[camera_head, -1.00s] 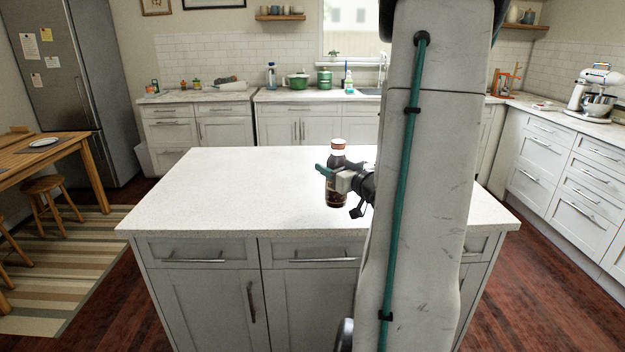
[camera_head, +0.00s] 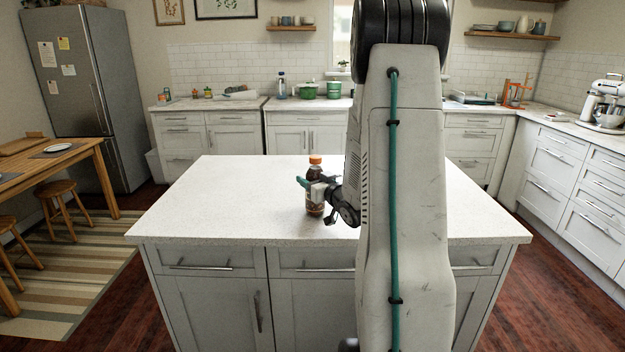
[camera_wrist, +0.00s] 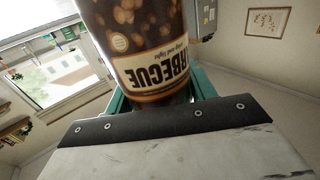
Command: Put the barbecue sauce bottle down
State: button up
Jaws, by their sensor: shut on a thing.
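The barbecue sauce bottle (camera_head: 315,200) is dark with an orange cap and a printed label. It is upright over the near middle of the white island counter (camera_head: 230,200). Its base looks at or very close to the counter top; I cannot tell if it touches. My gripper (camera_head: 316,185) comes from the right and is shut around the bottle's middle. In the wrist view the bottle (camera_wrist: 145,45) fills the upper middle, its label upside down, between my teal fingers. The bottle's lowest part is out of that view.
The island top around the bottle is clear, with its front edge close by. My arm hides part of the right side. Behind stand back counters (camera_head: 235,104) with a green pot (camera_head: 308,90). A wooden table (camera_head: 60,165) and stools are at left.

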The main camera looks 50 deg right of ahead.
jog(key=o, duration=1.4)
jog(key=shift+f, duration=0.1)
